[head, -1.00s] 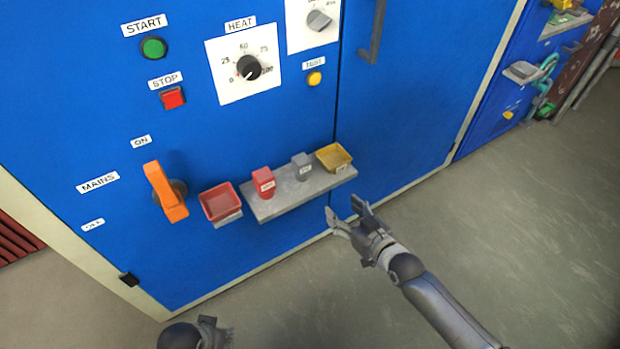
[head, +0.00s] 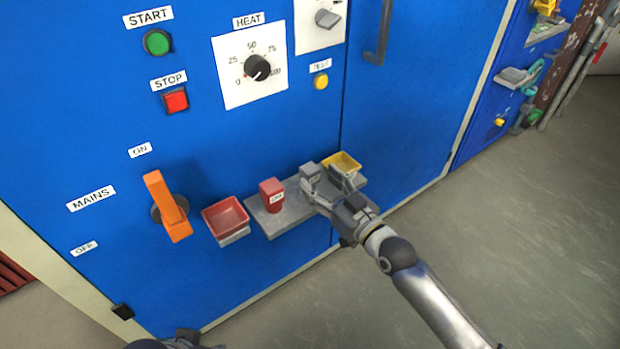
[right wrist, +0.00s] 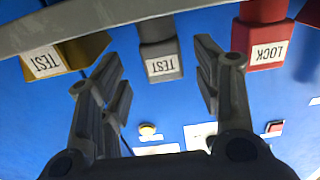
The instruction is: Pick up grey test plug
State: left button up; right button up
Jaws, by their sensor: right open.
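The grey test plug (head: 309,176) stands upright on the grey shelf (head: 291,216) on the blue cabinet front. Its TEST label shows in the right wrist view (right wrist: 162,66), which is upside down. My right gripper (head: 328,186) is open at the plug, partly covering it in the head view. In the right wrist view its fingers (right wrist: 157,68) are spread with the plug between them, a gap showing on each side. I see no contact. Only a dark bit of my left arm and gripper (head: 188,337) shows at the bottom edge; its fingers cannot be made out.
A red plug (head: 272,190) labelled LOCK stands left of the grey plug. A yellow tray (head: 343,160) labelled TEST is close on its right. A red tray (head: 226,215) and an orange mains handle (head: 166,206) are further left. Open floor lies at the right.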

aim_at(315, 177)
jog(key=b+x, duration=0.1)
jog(key=x, duration=0.3)
jog(key=shift+w+a, duration=0.2)
jog(key=shift+a, duration=0.1)
jog(key=shift+r, duration=0.1)
jog(key=c, duration=1.1)
jog(key=shift+c, duration=0.2)
jog(key=shift+r, duration=0.1)
